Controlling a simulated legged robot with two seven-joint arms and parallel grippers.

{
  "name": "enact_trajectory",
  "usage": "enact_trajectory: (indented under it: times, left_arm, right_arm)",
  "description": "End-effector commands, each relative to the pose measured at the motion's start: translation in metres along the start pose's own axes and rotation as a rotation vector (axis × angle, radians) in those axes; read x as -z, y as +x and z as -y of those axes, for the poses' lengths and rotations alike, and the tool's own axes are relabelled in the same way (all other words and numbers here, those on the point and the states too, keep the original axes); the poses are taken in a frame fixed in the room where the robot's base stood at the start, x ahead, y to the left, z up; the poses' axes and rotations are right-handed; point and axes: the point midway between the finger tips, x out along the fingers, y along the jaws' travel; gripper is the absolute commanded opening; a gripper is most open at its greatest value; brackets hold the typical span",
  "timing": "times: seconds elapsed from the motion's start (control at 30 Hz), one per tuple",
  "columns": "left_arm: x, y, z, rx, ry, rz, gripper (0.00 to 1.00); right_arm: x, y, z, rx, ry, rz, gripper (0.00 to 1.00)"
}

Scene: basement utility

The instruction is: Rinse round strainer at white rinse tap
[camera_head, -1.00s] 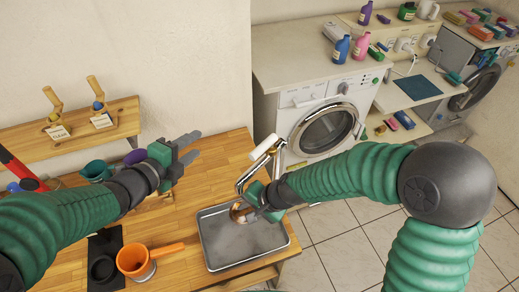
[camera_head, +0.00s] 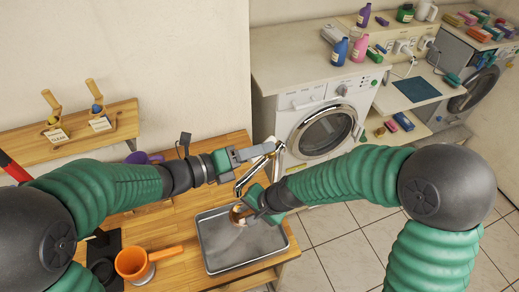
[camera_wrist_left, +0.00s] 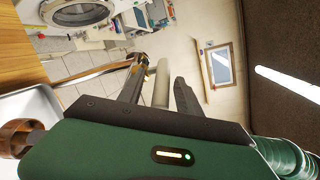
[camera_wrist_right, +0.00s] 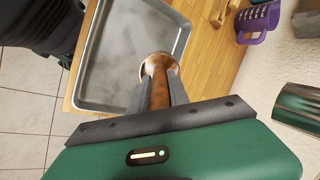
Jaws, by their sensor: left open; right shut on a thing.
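The rinse tap (camera_head: 241,182) is a bent metal pipe with a pale, rod-like lever at the top. It stands at the back of the metal tray (camera_head: 203,243). My left gripper (camera_head: 258,152) is open at the tap's top. In the left wrist view the pale lever (camera_wrist_left: 162,88) lies between its spread fingers (camera_wrist_left: 160,75). My right gripper (camera_head: 248,205) is shut on the round strainer's brown handle (camera_wrist_right: 159,92), low over the tray below the tap. The strainer's round head (camera_wrist_right: 157,64) shows beyond the fingertips, partly hidden; no water is clearly visible.
An orange pot (camera_head: 132,263) stands on the wooden counter (camera_head: 185,222) left of the tray. A purple mug (camera_wrist_right: 257,22) is behind. A wooden shelf (camera_head: 85,145) holds wooden-handled tools. A washing machine (camera_head: 320,120) stands behind right, with tiled floor between.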

Motion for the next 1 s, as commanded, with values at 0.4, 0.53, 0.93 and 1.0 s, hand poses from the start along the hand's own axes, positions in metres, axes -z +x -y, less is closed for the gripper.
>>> enact_trajectory:
  times: [0.4,0.53,0.93,1.0]
  left_arm:
    - [0.0,0.0033,-0.0003,0.0,-0.001,0.0,0.23]
    - [-0.0001,0.0032,-0.0006,-0.001,-0.002,0.0,0.06]
    - [0.0002,0.0031,-0.0018,-0.003,-0.003,-0.001,0.0]
    - [0.0003,0.0031,-0.0019,-0.004,-0.003,-0.001,0.0]
  right_arm:
    - [0.0002,0.0001,0.0001,0.0,0.0,0.0,0.0]
    - [0.0003,0.0001,0.0001,0.0,0.0,0.0,0.0]
    - [0.0005,0.0004,0.0001,0.0,0.0,0.0,0.0]
    - [0.0005,0.0005,0.0,0.0,0.0,0.0,0.0]
